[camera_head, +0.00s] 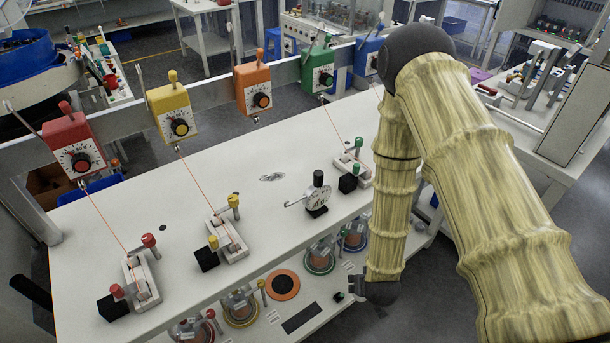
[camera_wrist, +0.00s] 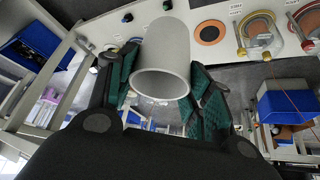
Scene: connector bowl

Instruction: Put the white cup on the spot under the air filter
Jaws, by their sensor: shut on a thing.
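The white cup (camera_wrist: 163,45) shows in the wrist view, between the two teal-padded fingers of my gripper (camera_wrist: 162,65). My gripper is shut on it, with the cup's rim and hollow inside facing the wrist camera. In the head view my arm's dark lower joint is near the front edge of the bench, and the cup cannot be made out there. I cannot tell which thing is the air filter.
Glass jars (camera_head: 240,305) stand on the lower shelf on both sides of the disc. Coloured boxes on a rail (camera_head: 215,90) have thin lines running down to the clamps.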

